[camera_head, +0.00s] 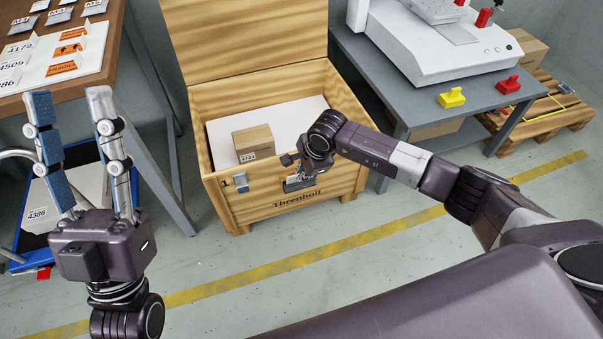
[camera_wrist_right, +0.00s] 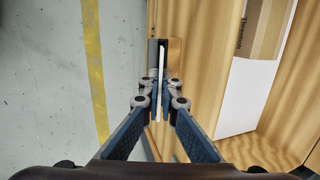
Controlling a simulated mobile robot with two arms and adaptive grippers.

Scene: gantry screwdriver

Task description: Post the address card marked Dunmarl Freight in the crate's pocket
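The open wooden crate (camera_head: 228,198) stands in the middle of the head view, with "Threnholt" on its front wall. A grey metal piece (camera_head: 297,184), perhaps the card pocket, shows on that wall, partly behind my right gripper. My right gripper (camera_head: 300,170) is at the top of the front wall. In the right wrist view its fingers (camera_wrist_right: 163,85) are closed on a thin white card (camera_wrist_right: 161,62), seen edge-on beside the crate's wooden wall. Its writing is not visible, and I cannot tell whether it is inside the pocket. My left gripper (camera_head: 68,100) is open and empty at the left.
A small carton (camera_head: 253,143) lies on a white sheet inside the crate. A wooden table (camera_head: 75,82) with labels and tags is at upper left. A grey bench (camera_head: 400,95) with a white machine (camera_head: 440,50) and red and yellow blocks is at right. Floor before the crate is clear.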

